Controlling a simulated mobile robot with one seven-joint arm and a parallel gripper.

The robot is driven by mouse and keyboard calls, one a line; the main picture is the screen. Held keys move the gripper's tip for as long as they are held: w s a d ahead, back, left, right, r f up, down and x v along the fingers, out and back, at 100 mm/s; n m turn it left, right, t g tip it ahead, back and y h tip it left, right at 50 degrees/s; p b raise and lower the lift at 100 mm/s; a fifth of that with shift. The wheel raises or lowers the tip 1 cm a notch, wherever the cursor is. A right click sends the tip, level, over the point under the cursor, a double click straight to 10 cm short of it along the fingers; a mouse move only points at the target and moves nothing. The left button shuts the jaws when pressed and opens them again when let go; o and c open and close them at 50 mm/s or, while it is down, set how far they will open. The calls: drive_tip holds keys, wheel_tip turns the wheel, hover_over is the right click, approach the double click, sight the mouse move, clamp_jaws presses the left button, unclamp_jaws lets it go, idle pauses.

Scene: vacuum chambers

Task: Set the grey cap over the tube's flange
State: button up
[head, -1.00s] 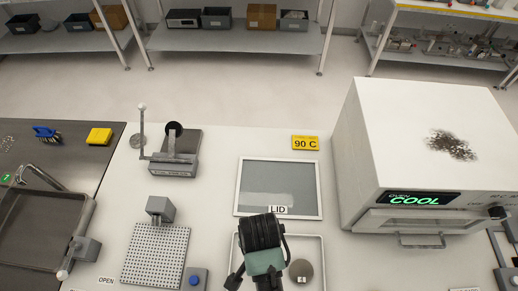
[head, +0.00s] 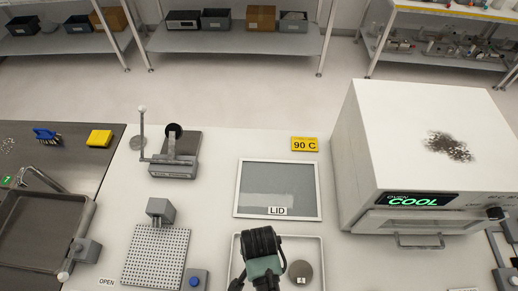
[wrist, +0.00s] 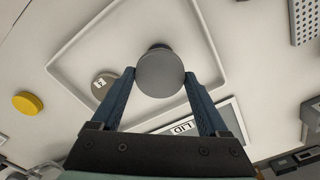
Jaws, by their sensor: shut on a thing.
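In the wrist view my gripper (wrist: 160,78) is shut on a round grey cap (wrist: 162,76), one blue finger on each side. The cap's flat face is toward the camera, above the white tray (wrist: 75,62). A dark edge (wrist: 159,46) shows just behind the cap; I cannot tell whether it is the tube or part of the cap, or whether they touch. The tube's flange is not clearly visible. In the head view my wrist hides the cap and fingertips.
A grey disc with a white label (head: 300,272) lies in the tray, close to my gripper; it also shows in the wrist view (wrist: 104,85). A framed panel marked LID (head: 278,188) lies behind the tray. The oven (head: 425,150) stands right, a perforated plate (head: 156,257) left.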

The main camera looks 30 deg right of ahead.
drive_tip(key=shift+f, duration=0.3)
drive_tip(key=o, duration=1.2)
drive_tip(key=shift+r, duration=0.15)
wheel_tip(320, 180, up, 13)
drive_tip(key=shift+b, duration=0.4)
